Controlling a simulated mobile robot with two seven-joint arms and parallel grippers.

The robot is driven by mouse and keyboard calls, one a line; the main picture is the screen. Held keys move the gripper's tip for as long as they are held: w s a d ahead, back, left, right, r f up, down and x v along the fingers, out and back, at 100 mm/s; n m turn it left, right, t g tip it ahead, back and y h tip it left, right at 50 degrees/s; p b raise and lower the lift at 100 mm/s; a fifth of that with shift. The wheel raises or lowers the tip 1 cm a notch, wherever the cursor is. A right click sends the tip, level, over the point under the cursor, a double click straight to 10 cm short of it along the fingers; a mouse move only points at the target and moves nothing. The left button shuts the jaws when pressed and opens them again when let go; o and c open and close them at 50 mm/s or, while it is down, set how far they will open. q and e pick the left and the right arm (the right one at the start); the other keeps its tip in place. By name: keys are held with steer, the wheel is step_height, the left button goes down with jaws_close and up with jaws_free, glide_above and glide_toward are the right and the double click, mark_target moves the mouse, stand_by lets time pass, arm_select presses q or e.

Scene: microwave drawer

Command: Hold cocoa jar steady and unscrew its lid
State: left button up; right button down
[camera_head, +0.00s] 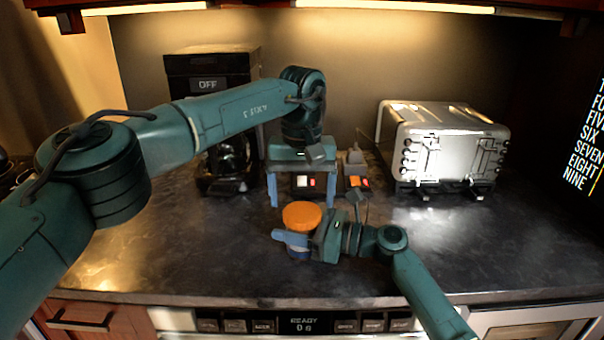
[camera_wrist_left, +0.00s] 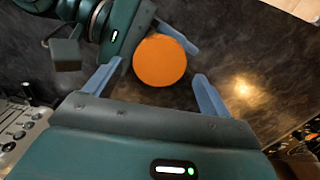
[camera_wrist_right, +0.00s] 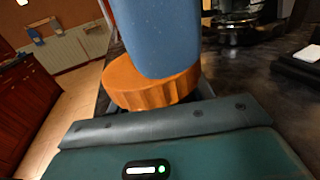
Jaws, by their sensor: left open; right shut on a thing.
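The cocoa jar (camera_head: 299,254) stands upright on the dark counter with a wide orange lid (camera_head: 301,214) on top. My right gripper (camera_head: 294,240) is shut on the jar body below the lid, coming in from the right. Its fingers hide much of the jar. My left gripper (camera_head: 302,199) is open and points down above the lid. In the left wrist view the round lid (camera_wrist_left: 160,61) lies between and beyond the open fingers (camera_wrist_left: 158,72), with a gap on each side. In the right wrist view a blue finger, apparently my left gripper's, hangs in front of the lid (camera_wrist_right: 150,92).
A silver toaster oven (camera_head: 445,145) stands at the back right. A black coffee maker (camera_head: 215,80) stands at the back left, behind my left arm. A small grey item with orange (camera_head: 356,180) sits behind the jar. The counter's front edge is close, and the right side is clear.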

mark_target(302, 215)
arm_select(q)
steer(key=shift+f, duration=1.4)
steer(key=shift+c, duration=0.3)
